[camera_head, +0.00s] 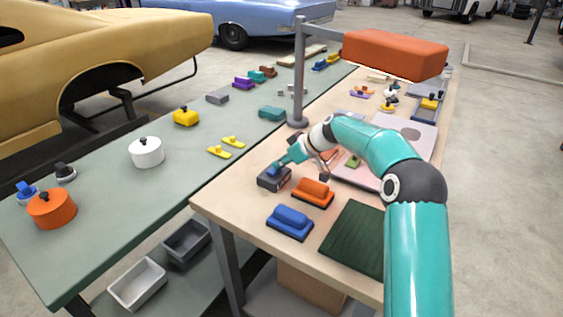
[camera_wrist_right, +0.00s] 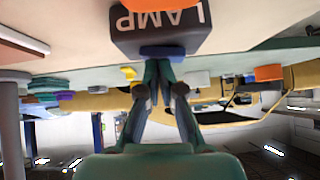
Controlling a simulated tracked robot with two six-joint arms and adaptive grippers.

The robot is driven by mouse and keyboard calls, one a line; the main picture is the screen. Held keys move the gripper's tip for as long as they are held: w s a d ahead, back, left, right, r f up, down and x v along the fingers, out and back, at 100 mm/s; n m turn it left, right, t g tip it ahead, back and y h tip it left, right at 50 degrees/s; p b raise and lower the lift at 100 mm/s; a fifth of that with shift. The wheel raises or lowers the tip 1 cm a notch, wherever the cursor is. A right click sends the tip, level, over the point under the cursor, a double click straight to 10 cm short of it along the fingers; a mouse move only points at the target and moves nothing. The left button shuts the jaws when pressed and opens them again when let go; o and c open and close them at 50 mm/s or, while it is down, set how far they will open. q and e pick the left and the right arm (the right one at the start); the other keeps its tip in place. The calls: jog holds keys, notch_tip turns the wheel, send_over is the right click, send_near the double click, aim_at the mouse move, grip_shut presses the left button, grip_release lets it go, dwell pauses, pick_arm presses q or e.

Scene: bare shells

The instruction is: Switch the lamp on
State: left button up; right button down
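A dark grey switch box (camera_head: 270,183) sits near the left edge of the wooden table. In the right wrist view, which is upside down, the box (camera_wrist_right: 199,42) bears the word LAMP and a blue switch piece (camera_wrist_right: 162,52). My right gripper (camera_head: 278,166) is at the box. In the wrist view its fingertips (camera_wrist_right: 158,68) are together, at the blue piece; I cannot tell whether they touch it. The lamp is a grey post with an orange shade (camera_head: 395,54) over the table; I cannot tell whether it is lit. My left gripper is not in view.
An orange block-shaped item (camera_head: 313,192) and a blue one (camera_head: 290,222) stand close to the switch box. A dark green mat (camera_head: 352,238) lies at the front right. The green table (camera_head: 110,215) on the left holds pots and small items.

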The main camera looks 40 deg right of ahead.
jog(key=r, duration=0.1)
jog(key=r+p, duration=0.1)
jog(key=d+r+p, duration=0.1)
jog(key=r, duration=0.1)
jog(key=shift+w+r, duration=0.1)
jog(key=shift+w, duration=0.15)
jog(key=shift+s+d+r+b, duration=0.35)
jog(key=shift+s+d+b, duration=0.1)
jog(key=shift+s+b, duration=0.15)
jog(key=v, duration=0.8)
